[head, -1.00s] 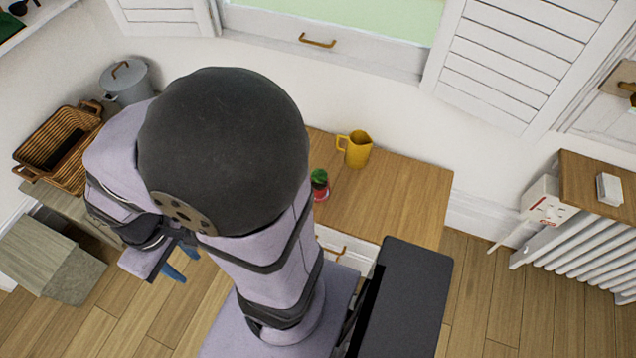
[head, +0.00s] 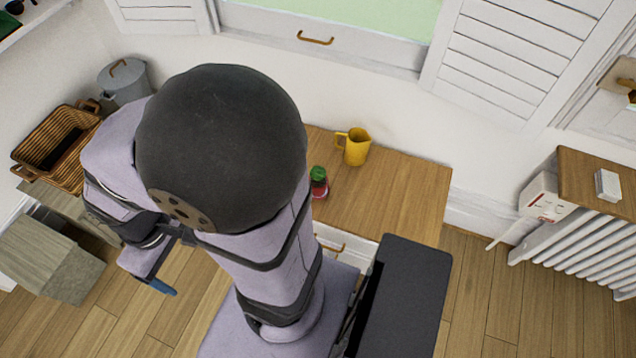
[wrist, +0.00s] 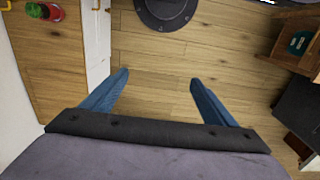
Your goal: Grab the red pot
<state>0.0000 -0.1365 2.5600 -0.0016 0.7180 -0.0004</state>
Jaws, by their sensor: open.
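The red pot (head: 319,188) holds a green plant and stands on the wooden top of a white cabinet, just right of my arm in the head view. In the wrist view the red pot (wrist: 53,12) shows at the top left corner, partly cut by the frame edge, with the green plant beside it. My gripper (wrist: 160,92) is open and empty, its two blue fingers spread over bare floor, apart from the pot. In the head view my gripper (head: 162,287) is at the lower left, mostly hidden by my arm.
A yellow pitcher (head: 356,148) stands behind the pot on the wooden cabinet top (head: 400,195). A wicker basket (head: 50,135) and a grey lidded bin (head: 124,82) are at the left. A radiator (head: 580,255) is at the right. The cabinet top's right part is clear.

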